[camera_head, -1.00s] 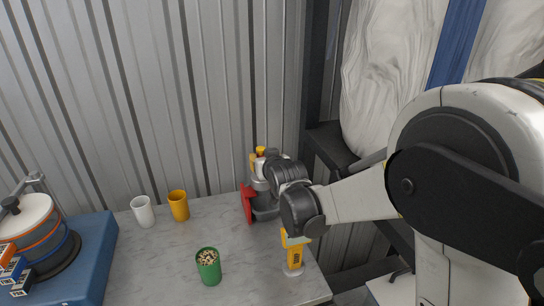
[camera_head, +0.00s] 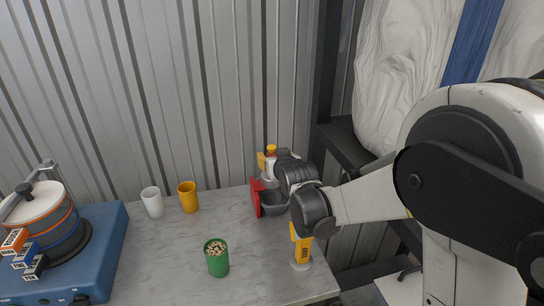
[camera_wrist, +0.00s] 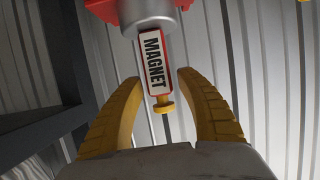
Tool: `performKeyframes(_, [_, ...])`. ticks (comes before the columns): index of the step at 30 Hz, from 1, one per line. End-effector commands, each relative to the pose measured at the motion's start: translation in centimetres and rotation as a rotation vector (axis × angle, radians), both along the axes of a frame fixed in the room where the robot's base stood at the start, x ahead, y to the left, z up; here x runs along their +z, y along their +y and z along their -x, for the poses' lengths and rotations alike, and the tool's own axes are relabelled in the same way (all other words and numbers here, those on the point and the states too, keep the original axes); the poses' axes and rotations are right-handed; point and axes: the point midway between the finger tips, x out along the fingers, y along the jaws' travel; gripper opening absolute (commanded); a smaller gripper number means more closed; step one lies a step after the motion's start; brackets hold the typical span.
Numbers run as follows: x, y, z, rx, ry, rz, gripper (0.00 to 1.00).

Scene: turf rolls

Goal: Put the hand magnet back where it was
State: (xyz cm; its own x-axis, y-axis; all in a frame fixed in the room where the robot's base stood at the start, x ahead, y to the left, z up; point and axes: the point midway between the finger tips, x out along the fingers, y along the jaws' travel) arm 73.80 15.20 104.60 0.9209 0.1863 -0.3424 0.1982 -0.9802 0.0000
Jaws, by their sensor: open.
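The hand magnet (camera_wrist: 155,60) has a white handle with a MAGNET label, a yellow knob at its end, and a grey cylinder and red part at its other end. In the wrist view its handle lies between and just beyond the fingertips of my gripper (camera_wrist: 157,82), which is open with clear gaps on both sides. In the head view the white handle and yellow knob of the magnet (camera_head: 270,168) show upright at the back right of the table, beside the yellow fingers. My wrist hides part of it. A red piece (camera_head: 256,199) and a grey rounded body show below.
The grey marble table (camera_head: 180,250) holds a white cup (camera_head: 152,202), a yellow cup (camera_head: 188,197), a green cup (camera_head: 216,258) with speckled contents, and a yellow labelled item (camera_head: 301,247) near my arm. A blue stove (camera_head: 110,250) with a pot stands left. The corrugated wall is close behind.

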Motion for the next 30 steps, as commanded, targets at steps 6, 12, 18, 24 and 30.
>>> performKeyframes(6, [1.6, -0.6, 3.0, 0.001, 0.0, 0.0, 0.44])
performKeyframes(12, [3.2, -1.4, 6.9, 0.0, 0.0, 0.0, 0.44])
performKeyframes(18, [3.9, -1.9, 9.4, 0.0, 0.0, 0.0, 0.44])
performKeyframes(24, [4.0, -2.1, 10.0, -0.001, 0.004, 0.001, 0.44])
performKeyframes(30, [5.3, -5.0, 13.2, -0.038, 0.092, 0.019, 0.44])
